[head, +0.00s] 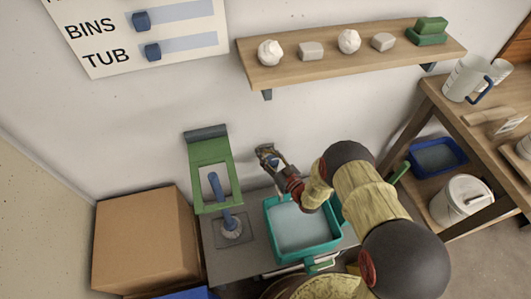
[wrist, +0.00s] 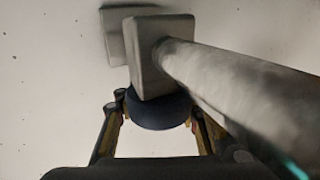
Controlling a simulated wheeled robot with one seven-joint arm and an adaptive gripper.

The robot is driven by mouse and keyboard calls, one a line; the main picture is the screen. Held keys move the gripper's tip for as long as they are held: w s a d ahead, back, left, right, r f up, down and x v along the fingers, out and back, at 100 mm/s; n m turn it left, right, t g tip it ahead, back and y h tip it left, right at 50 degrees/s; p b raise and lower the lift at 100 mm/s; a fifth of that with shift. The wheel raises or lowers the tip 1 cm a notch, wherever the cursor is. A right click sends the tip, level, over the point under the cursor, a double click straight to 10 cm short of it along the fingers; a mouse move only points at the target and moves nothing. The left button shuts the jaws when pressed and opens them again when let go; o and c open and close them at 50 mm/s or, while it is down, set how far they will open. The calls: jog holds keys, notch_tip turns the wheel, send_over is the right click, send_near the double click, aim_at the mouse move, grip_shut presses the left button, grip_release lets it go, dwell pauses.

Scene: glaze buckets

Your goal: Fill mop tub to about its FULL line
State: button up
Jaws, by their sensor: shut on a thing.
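The teal mop tub (head: 333,243) sits on a grey stand below the wall, with a flat pale blue-grey surface inside that looks like water. No FULL line can be made out. My gripper (head: 268,155) is at the wall above the back of the tub. In the wrist view my gripper (wrist: 158,125) is shut on a dark blue round tap knob (wrist: 160,112). The knob sits under a grey tap body (wrist: 160,50), and a thick grey spout (wrist: 235,85) runs down to the right. Whether water is flowing cannot be told.
A green frame with a blue handle (head: 215,187) stands left of the tub, beside a cardboard box (head: 145,240). A wall shelf (head: 350,57) with small items hangs above. A wooden bench at right holds a jug (head: 466,78); a blue tray (head: 438,157) and white bucket (head: 460,200) are below.

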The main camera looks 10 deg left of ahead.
aim_at(276, 165)
jog(key=shift+w+d+m+t+h, duration=0.15)
jog(key=shift+m+t+h, duration=0.45)
jog(key=shift+t+h, duration=0.1)
jog(key=o, duration=1.3)
jog(key=v, duration=1.2)
jog(key=shift+o, duration=0.4)
